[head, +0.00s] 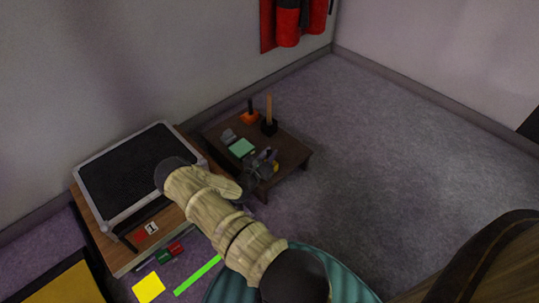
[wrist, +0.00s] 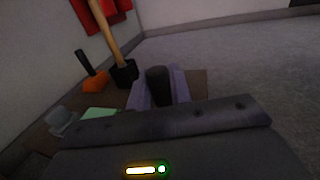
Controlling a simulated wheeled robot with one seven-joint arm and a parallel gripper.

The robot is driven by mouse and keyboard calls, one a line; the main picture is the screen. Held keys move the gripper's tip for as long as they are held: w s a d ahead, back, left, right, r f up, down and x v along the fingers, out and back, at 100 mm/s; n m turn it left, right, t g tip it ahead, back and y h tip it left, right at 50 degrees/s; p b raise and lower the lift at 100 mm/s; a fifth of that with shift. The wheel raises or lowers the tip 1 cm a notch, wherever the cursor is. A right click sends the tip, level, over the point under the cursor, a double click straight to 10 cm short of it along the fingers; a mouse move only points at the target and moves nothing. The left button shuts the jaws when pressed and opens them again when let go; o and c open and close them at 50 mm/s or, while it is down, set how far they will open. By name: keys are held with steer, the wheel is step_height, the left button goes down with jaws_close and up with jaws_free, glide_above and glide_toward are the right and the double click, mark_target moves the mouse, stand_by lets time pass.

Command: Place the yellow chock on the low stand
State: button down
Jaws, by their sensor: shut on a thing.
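The low stand (head: 292,150) is a small dark brown table in the middle of the head view. My gripper (head: 264,162) is over its front part. The yellow chock (head: 276,167) shows as a small yellow patch beside the fingers. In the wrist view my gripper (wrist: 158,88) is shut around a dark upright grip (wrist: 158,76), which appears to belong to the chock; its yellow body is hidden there. I cannot tell whether the chock touches the stand top.
The stand also holds an orange block with a black handle (head: 250,117), a black block with a wooden handle (head: 269,126), a green block (head: 241,148) and a grey piece (head: 228,136). A wooden table with a black-topped case (head: 130,170) stands left. Floor to the right is clear.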

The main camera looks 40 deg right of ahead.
steer(key=shift+f, duration=0.1)
steer(key=c, duration=1.3)
jaws_free()
steer(key=shift+r, duration=0.2)
steer(key=shift+a, duration=0.4)
steer(key=p+v, duration=0.4)
steer(key=v, duration=0.7)
steer(key=shift+s+f+p, duration=0.1)
steer(key=shift+s+p, duration=0.1)
steer(key=shift+p, duration=0.15)
